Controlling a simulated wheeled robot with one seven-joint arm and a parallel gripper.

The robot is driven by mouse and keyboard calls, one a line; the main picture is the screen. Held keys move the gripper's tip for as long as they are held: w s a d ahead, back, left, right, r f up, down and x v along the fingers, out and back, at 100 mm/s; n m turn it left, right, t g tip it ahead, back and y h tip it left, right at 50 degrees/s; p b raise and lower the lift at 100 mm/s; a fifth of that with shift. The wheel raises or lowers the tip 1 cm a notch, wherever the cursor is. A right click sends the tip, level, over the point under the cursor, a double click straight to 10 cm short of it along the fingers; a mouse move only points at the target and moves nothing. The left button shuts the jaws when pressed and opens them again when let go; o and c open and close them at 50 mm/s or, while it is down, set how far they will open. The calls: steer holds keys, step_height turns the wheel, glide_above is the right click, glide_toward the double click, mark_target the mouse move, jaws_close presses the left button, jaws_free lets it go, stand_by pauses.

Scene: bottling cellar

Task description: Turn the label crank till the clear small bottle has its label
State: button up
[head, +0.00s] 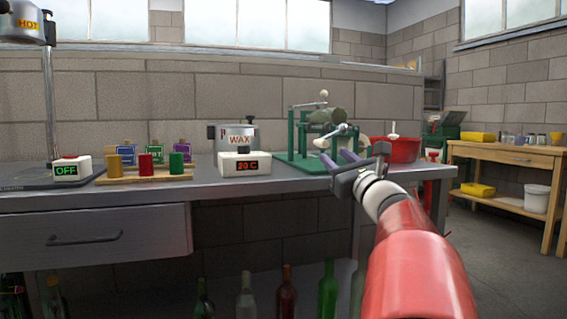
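The label machine (292,143) is a green frame on a green base at the back right of the bench. It carries greyish-green rounded parts (343,116); I cannot tell whether one is the clear small bottle or whether it bears a label. A metal crank arm with a pale knob (320,143) shows at its front, and another pale knob (323,94) sticks up at its top. My gripper (339,160) is in front of the machine, just below and right of the front knob in the picture.
A wax pot (237,138) on a heater reading about 20 C stands left of the machine. A wooden rack (142,176) with coloured pieces and a switch box (70,169) marked OFF are further left. A red bowl (397,150) stands right. Bottles (328,290) stand below.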

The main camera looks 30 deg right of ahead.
mark_target(324, 143)
steer(key=x, duration=0.2)
steer(key=p+x, duration=0.1)
steer(key=x, duration=0.4)
steer(key=shift+w+d+r, duration=0.25)
steer(key=shift+d, duration=0.05)
jaws_close()
